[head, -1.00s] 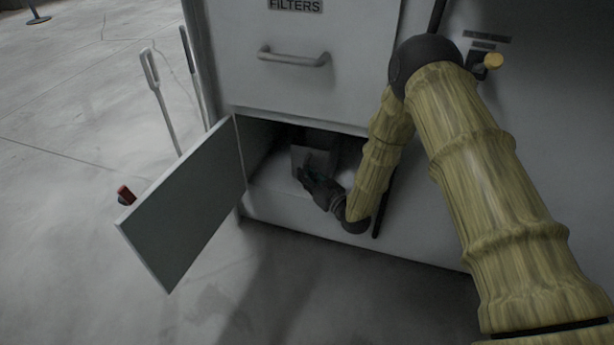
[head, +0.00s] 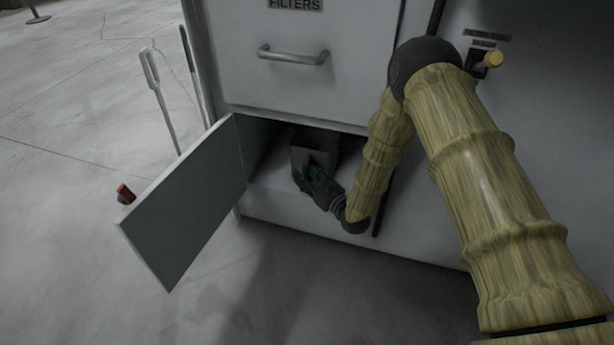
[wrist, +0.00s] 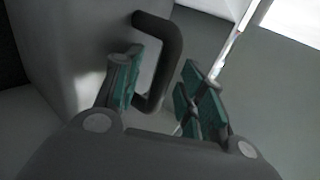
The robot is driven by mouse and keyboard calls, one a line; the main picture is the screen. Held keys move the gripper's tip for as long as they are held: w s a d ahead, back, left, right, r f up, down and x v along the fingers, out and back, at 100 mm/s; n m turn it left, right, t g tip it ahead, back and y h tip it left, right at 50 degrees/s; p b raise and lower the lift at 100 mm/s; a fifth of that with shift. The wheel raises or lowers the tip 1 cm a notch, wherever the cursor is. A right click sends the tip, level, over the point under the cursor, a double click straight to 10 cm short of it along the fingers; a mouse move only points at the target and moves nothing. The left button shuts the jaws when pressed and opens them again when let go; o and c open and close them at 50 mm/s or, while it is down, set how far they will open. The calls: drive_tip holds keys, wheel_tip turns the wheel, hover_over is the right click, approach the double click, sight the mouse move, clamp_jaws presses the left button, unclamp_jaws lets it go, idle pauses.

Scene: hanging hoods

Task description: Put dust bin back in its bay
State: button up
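The dust bin (head: 312,156) is a grey box standing inside the open low bay (head: 268,183) of the cabinet. In the wrist view its grey side (wrist: 70,50) fills the left, with a dark loop handle (wrist: 172,55) on it. My gripper (head: 312,172) is at the front of the bin, inside the bay opening. In the wrist view my gripper (wrist: 160,92) is open, its teal-padded fingers apart on either side of the handle's lower part. I cannot tell whether a finger touches the handle. The back of the bin is hidden.
The bay's door (head: 185,205) stands swung open to the left. Above is a drawer labelled FILTERS with a bar handle (head: 293,56). A yellow-knobbed lever (head: 490,61) is on the cabinet at right. A small red object (head: 125,194) shows beyond the door. The floor in front is clear.

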drive_tip(key=shift+s+d+f, duration=0.1)
drive_tip(key=v, duration=1.1)
drive_tip(key=shift+s+d, duration=0.25)
drive_tip(key=shift+s, duration=0.05)
drive_tip(key=shift+d, duration=0.1)
